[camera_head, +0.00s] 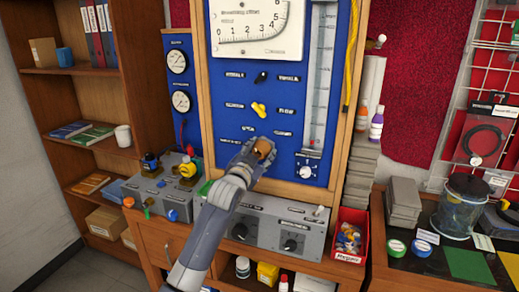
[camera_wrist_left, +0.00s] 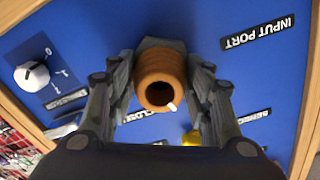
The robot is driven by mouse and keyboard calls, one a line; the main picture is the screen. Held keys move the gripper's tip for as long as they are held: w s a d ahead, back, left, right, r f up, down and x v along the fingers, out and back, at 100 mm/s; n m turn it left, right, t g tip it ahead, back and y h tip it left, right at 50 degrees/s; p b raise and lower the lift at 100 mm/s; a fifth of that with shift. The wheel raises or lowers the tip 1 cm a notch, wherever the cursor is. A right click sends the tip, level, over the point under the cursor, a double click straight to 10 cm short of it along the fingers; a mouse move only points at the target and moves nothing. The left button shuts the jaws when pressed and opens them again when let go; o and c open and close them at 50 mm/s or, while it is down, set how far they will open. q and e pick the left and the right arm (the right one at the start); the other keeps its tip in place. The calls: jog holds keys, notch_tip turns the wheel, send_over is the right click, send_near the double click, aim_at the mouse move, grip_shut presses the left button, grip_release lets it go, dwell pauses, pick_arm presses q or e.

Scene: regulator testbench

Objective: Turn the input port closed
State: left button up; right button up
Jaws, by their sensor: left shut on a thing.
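My left gripper (camera_head: 258,152) is at the lower part of the blue panel (camera_head: 290,110), shut on an orange-brown round knob. The knob (camera_wrist_left: 160,82) shows in the left wrist view between the two fingers, with a dark centre hole and a small white mark at its lower right. The label "INPUT PORT" (camera_wrist_left: 257,31) is on the panel beside it. A partly covered label reading "CLOSE" (camera_wrist_left: 138,116) sits by the left finger. In the head view the knob (camera_head: 263,147) shows at the fingertips. My right gripper is not in view.
Above are a yellow valve handle (camera_head: 258,109) and a black knob (camera_head: 261,77). A white dial knob (camera_head: 306,172) is to the right. Below stands a grey control box (camera_head: 270,228); a red bin (camera_head: 349,235) is beside it. Grey boxes with a yellow knob (camera_head: 187,169) lie left.

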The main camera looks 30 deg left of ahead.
pick_arm(q)
jog(key=m+p, duration=0.3)
jog(key=m, duration=0.3)
jog(key=shift+r, duration=0.1)
jog(key=m+p, duration=0.1)
jog(key=m, duration=0.3)
jog(key=shift+m+p, duration=0.3)
jog(key=shift+p, duration=0.1)
jog(key=shift+m+p, duration=0.35)
jog(key=shift+m, duration=0.65)
jog(key=o, duration=1)
jog(key=shift+o, duration=0.2)
jog(key=v, duration=1.2)
